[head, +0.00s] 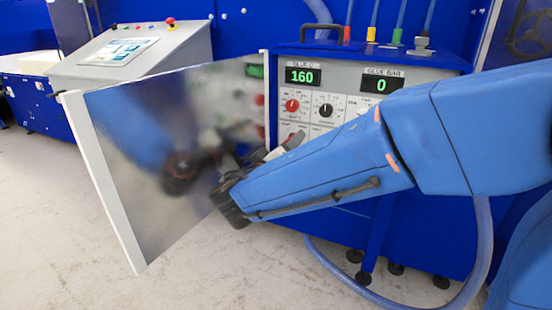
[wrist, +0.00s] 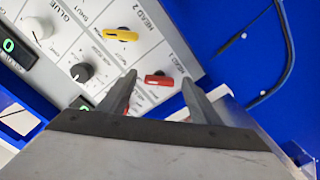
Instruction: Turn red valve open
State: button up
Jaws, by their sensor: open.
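The red valve (wrist: 158,80) is a short red handle on the light control panel, in the wrist view, beside a printed head label. It lies roughly crosswise in that picture. My gripper (wrist: 159,77) is open, with its two grey fingers pointing at the panel. The red valve shows in the gap between the fingertips, and no finger visibly touches it. How far the tips are from the panel is hard to tell. In the head view my blue arm hides the lower panel, and I cannot make out the valve clearly there.
A yellow valve (wrist: 121,34) and a black knob (wrist: 81,72) sit near the red valve. In the head view a reflective door (head: 150,130) stands open left of the panel, close to my wrist. A hose (head: 484,250) loops at the lower right.

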jog(key=v, duration=1.7)
jog(key=w+d+f+m+g+h, duration=0.1)
jog(key=d+f+g, duration=0.25)
jog(key=d, duration=0.85)
jog(key=w+d+f+m+g+h, duration=0.1)
jog(key=d+f+g+h, duration=0.3)
jog(key=d, duration=0.8)
jog(key=s+d+f+m+g+y, duration=0.1)
jog(key=s+d+f+g+y, duration=0.1)
jog(key=s+d+y, duration=0.3)
jog(key=s+d+f+m+g+y, duration=0.1)
jog(key=s+d+f+y, duration=0.3)
jog(key=s, duration=0.6)
jog(key=shift+d+m+g+y, duration=0.4)
jog(key=shift+d+g+y, duration=0.6)
jog(key=shift+d, duration=0.8)
